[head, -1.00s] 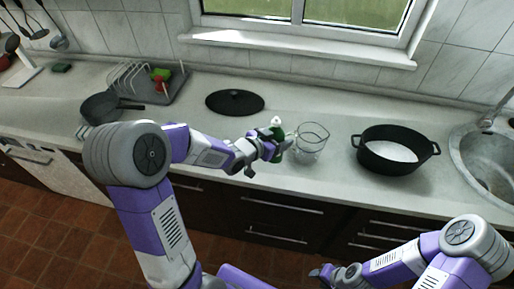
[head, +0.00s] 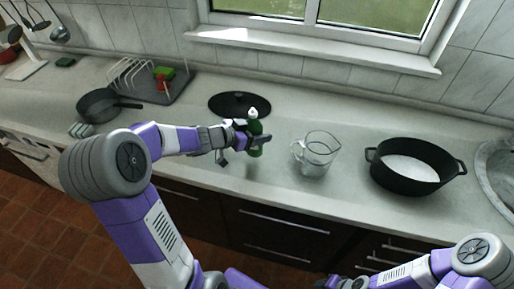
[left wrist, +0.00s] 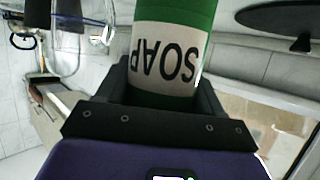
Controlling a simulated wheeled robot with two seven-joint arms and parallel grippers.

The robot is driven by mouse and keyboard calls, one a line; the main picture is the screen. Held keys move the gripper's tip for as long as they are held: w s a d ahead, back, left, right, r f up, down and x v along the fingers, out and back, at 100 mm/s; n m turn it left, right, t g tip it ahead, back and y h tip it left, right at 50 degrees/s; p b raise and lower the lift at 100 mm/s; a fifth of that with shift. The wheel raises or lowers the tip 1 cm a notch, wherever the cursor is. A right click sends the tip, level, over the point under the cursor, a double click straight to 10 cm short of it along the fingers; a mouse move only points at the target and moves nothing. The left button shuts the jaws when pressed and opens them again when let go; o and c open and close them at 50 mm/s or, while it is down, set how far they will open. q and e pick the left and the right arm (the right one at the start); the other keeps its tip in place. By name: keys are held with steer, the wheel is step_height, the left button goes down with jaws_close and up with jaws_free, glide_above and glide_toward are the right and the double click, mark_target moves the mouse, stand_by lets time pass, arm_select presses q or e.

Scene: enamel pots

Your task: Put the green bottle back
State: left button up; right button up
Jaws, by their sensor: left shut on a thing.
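The green bottle (head: 255,142) has a white cap and is upright in my left gripper (head: 246,139), in front of the black lid in the head view. In the left wrist view the bottle (left wrist: 175,50) shows a pale label reading SOAP, upside down, between the fingers of the gripper (left wrist: 165,95). My left gripper is shut on it. I cannot tell whether its base is clear of the counter. My right arm is at the lower right of the head view; its gripper (head: 330,283) is at the bottom edge, mostly cut off.
A black lid (head: 240,103) lies behind the bottle. A dish rack (head: 150,82), a pan (head: 98,105) and a sponge (head: 80,130) are at left. A sink (head: 497,165) is far right.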

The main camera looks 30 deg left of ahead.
arm_select(q)
step_height(320, 180, down, 5)
steer(key=b, duration=0.2)
steer(key=shift+b, duration=0.3)
steer(key=shift+f, duration=0.15)
steer(key=o, duration=1.2)
steer(key=shift+o, duration=0.2)
steer(key=shift+r, duration=0.25)
steer(key=p+v, duration=0.4)
steer(key=v, duration=0.8)
steer(key=shift+d, duration=0.1)
